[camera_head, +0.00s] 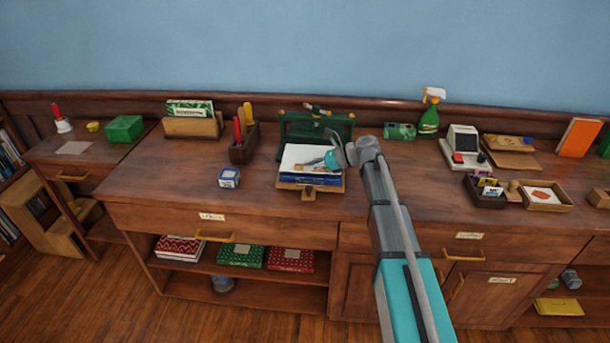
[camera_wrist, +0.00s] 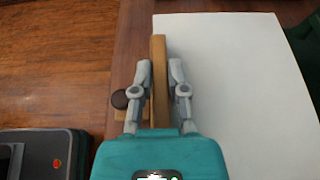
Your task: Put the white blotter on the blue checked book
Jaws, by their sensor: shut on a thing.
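The white blotter (camera_head: 297,155) is a flat white sheet, large in the wrist view (camera_wrist: 240,70). My gripper (camera_wrist: 159,88) is shut on an upright wooden strip at the blotter's near edge; how the strip joins the sheet is not clear. In the head view my gripper (camera_head: 322,161) is over the white sheet and hides part of it. The blue book (camera_head: 300,179) shows as a narrow band just below the blotter in the picture. Its checks are too small to make out. I cannot tell if blotter and book touch.
A brown wooden piece with a tab (camera_head: 308,193) lies at the front of the stack. A blue-and-white cube (camera_head: 229,178) and a pen holder (camera_head: 244,146) are left. The counter between cube and stack is clear.

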